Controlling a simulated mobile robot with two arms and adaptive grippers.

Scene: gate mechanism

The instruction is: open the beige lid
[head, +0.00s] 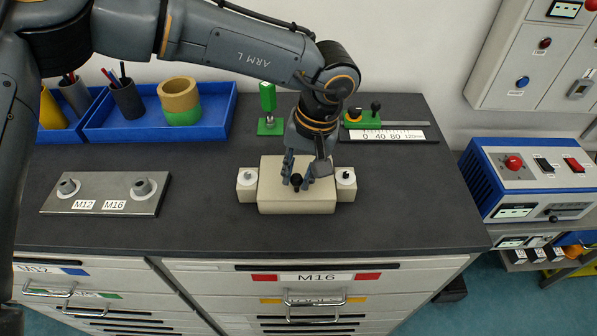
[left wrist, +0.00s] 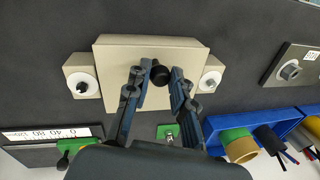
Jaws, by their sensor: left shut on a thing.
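The beige lid (head: 297,201) is a flat-topped block on the dark worktop, between two smaller beige side blocks, each with a white round disc. It looks level, and I cannot see a gap under it. A black knob (head: 297,180) stands up from its top. My left gripper (head: 298,184) reaches down from above and is shut on the knob. In the left wrist view the fingers lie on both sides of the knob (left wrist: 160,73), over the lid (left wrist: 115,62). My right gripper is not in view.
A grey plate (head: 105,203) marked M12 and M16 lies at the left. A blue tray (head: 222,128) with cups and rolls stands at the back left. Green fixtures (head: 268,127) and a scale (head: 392,135) stand behind the lid. The worktop right of the lid is clear.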

